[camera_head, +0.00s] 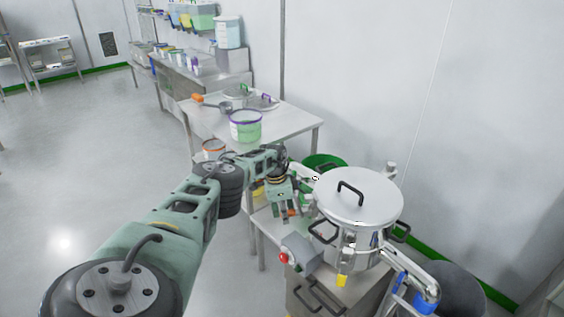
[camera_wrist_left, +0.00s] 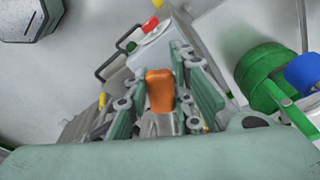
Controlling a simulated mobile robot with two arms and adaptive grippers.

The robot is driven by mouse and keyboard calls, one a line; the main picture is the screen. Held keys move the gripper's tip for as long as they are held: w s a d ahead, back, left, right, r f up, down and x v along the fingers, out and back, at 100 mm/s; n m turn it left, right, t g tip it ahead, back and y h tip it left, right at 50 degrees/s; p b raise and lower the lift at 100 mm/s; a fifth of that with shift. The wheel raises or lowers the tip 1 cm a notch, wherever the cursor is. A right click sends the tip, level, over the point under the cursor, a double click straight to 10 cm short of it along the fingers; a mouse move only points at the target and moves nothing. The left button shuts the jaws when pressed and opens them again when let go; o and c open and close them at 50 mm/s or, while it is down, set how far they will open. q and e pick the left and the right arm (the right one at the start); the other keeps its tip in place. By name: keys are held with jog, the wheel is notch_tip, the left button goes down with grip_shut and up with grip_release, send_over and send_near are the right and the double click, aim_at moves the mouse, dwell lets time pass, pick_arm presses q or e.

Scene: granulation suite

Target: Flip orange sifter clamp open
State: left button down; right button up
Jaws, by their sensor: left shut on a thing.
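The orange sifter clamp (camera_wrist_left: 160,91) is a rounded orange tab on a metal stem, seen between the fingers in the left wrist view. In the head view only a small bit of orange (camera_head: 291,212) shows by the fingertips. My left gripper (camera_head: 287,213) points down at the left side of the steel sifter (camera_head: 378,207). Its green fingers, also in the left wrist view (camera_wrist_left: 163,85), are closed on the orange clamp. The sifter has a round lid with a black handle. The clamp's lower part is hidden by the gripper. My right gripper is out of view.
A grey control box with a red button (camera_head: 284,257) sits close below my left gripper. A green tub (camera_head: 324,162) is behind the sifter. A steel table (camera_head: 292,119) with a purple-rimmed bucket (camera_head: 245,127) stands beyond my forearm. Open floor lies to the left.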

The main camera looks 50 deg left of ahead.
aim_at(293, 212)
pick_arm(q)
jog(key=shift+w+d+r, duration=0.45)
jog(key=shift+w+d, duration=0.15)
jog(key=shift+w, duration=0.2)
jog(key=c, duration=1.8)
grip_release()
jog(key=o, duration=0.3)
jog(key=shift+w+d, duration=0.3)
jog(key=shift+d, duration=0.1)
jog(key=shift+s+a, duration=0.25)
jog(key=shift+s, duration=0.1)
jog(key=shift+s+a+r, duration=0.15)
jog(key=shift+a, duration=0.05)
jog(key=r, duration=0.7)
jog(key=s+r, duration=0.1)
jog(key=r, duration=0.3)
jog(key=shift+a+r, duration=0.2)
jog(key=shift+r, duration=0.05)
